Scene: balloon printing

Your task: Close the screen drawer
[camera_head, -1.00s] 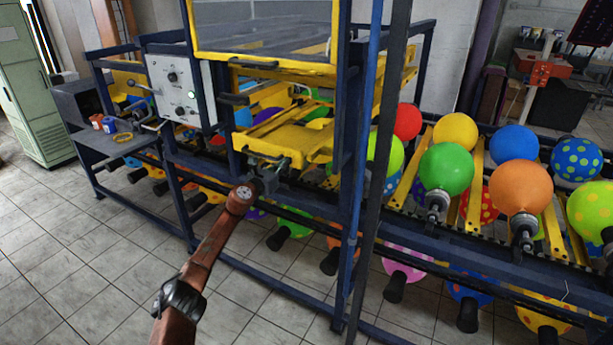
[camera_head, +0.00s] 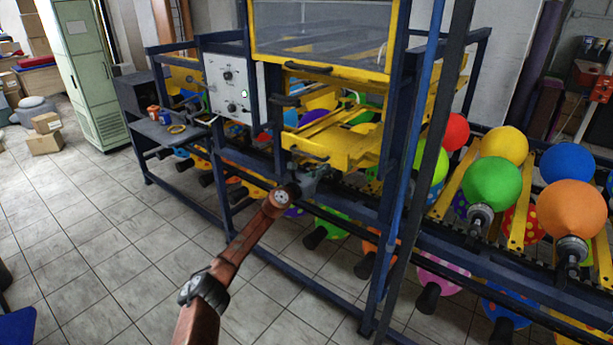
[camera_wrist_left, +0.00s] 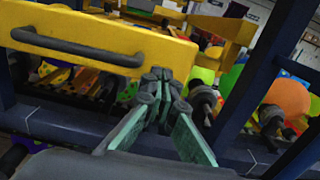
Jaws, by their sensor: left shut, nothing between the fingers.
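The yellow screen drawer (camera_head: 345,150) juts out of the front of the blue-framed machine, below its clear-windowed hood. Its dark bar handle (camera_wrist_left: 80,47) runs along the yellow front in the left wrist view. My left gripper (camera_head: 316,174) is at the drawer's front, low and near the handle in the head view. In the left wrist view its fingers (camera_wrist_left: 160,78) are together and empty, overlapping the lower right end of the yellow front, right of the handle. I cannot tell whether they touch it. My right gripper is out of view.
A control box (camera_head: 229,88) is left of the drawer. A blue post (camera_head: 410,150) and a dark post stand to the right. Balloons on nozzles line the conveyor, including a green one (camera_head: 491,184). The tiled floor (camera_head: 110,230) is open at the left.

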